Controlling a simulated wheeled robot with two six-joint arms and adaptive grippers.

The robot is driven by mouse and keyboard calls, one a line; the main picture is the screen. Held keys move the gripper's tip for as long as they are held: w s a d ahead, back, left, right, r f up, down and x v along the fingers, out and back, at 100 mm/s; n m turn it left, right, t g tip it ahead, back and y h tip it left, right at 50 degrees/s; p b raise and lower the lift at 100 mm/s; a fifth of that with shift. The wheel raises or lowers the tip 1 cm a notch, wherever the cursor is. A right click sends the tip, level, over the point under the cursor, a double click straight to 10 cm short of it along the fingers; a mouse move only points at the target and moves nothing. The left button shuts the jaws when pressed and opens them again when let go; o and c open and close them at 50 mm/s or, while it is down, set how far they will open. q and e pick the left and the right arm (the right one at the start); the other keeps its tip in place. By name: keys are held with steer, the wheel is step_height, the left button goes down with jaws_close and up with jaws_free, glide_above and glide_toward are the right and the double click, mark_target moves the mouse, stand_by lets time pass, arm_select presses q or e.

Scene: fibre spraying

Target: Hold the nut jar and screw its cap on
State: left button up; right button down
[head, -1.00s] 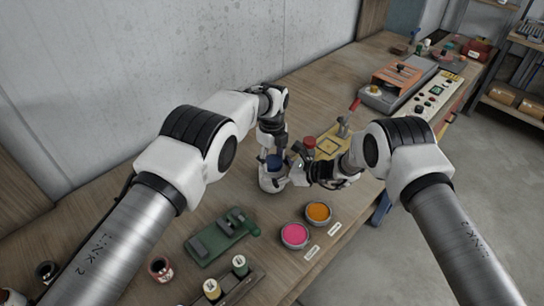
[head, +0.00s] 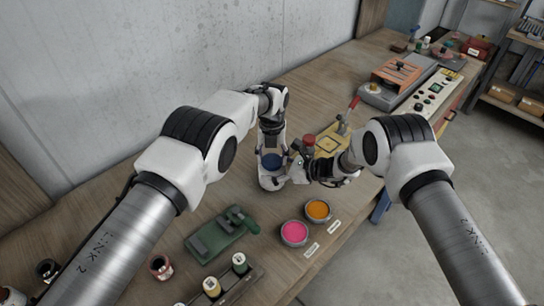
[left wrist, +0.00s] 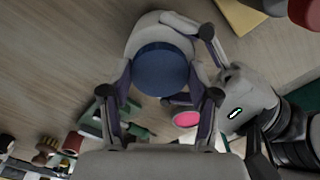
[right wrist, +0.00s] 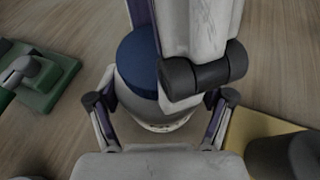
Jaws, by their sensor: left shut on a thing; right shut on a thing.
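The white nut jar (head: 268,182) stands upright on the wooden bench, with its dark blue cap (head: 271,161) on top. My left gripper (head: 272,152) reaches down from above and is shut on the cap; in the left wrist view its fingers lie on both sides of the blue disc (left wrist: 160,70). My right gripper (head: 293,173) comes in from the right and is shut on the jar body, which the right wrist view shows between its fingers (right wrist: 160,112). A left finger hides part of the cap there. How tightly the cap sits cannot be told.
A pink cup (head: 294,233) and an orange cup (head: 318,210) stand in front of the jar. A green fixture (head: 222,236) lies at the front left. A yellow plate (head: 331,143) with a red-handled clamp is just behind right. Bare bench lies left of the jar.

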arm_select(q)
steer(key=o, duration=0.8)
steer(key=shift+c, duration=0.2)
arm_select(e)
steer(key=shift+f, duration=0.1)
arm_select(q)
steer(key=shift+r, duration=2.3)
steer(key=shift+c, duration=0.4)
